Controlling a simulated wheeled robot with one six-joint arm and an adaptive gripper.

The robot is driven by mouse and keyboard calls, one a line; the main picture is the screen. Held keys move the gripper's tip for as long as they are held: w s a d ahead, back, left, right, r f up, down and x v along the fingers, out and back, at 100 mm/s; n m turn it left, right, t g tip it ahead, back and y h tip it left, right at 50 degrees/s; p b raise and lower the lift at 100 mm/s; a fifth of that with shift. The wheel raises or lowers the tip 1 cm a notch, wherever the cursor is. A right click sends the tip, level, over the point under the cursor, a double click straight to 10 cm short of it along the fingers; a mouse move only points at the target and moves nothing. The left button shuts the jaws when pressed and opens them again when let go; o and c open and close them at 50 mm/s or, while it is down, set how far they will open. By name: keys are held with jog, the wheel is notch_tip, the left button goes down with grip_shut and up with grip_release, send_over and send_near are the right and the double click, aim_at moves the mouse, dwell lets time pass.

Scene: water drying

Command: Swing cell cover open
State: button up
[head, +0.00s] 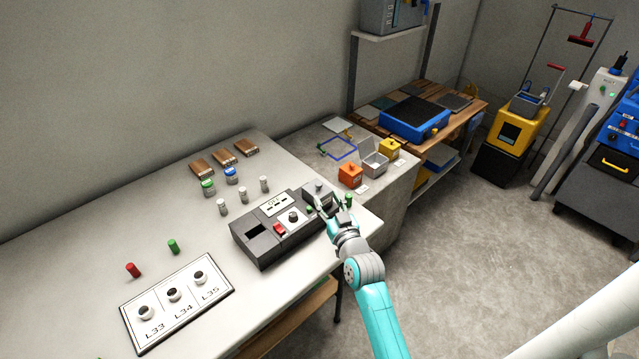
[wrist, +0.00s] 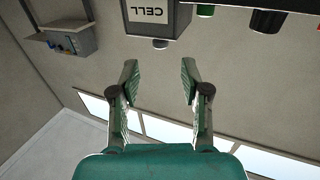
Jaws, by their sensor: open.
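The dark grey device (head: 272,238) lies on the light table, with a display, a red switch and a knob on top. At its right end is a grey cell compartment with a cover (head: 316,192). In the wrist view the cover (wrist: 157,14) reads "CELL" upside down, with a small round knob (wrist: 160,43) at its edge. My gripper (head: 332,206) is beside the device's right end. In the wrist view my gripper (wrist: 160,72) is open and empty, its fingertips apart from the knob, which lines up with the gap between them. The cover looks closed.
Small cylinders (head: 222,207) stand behind the device, and a labelled panel (head: 177,300) lies front left. An orange box (head: 350,176), an open grey box (head: 374,163) and a yellow box (head: 389,148) stand on the adjoining bench.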

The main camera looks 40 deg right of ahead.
aim_at(320, 186)
jog(key=x, duration=0.8)
jog(key=shift+s, duration=0.1)
grip_shut()
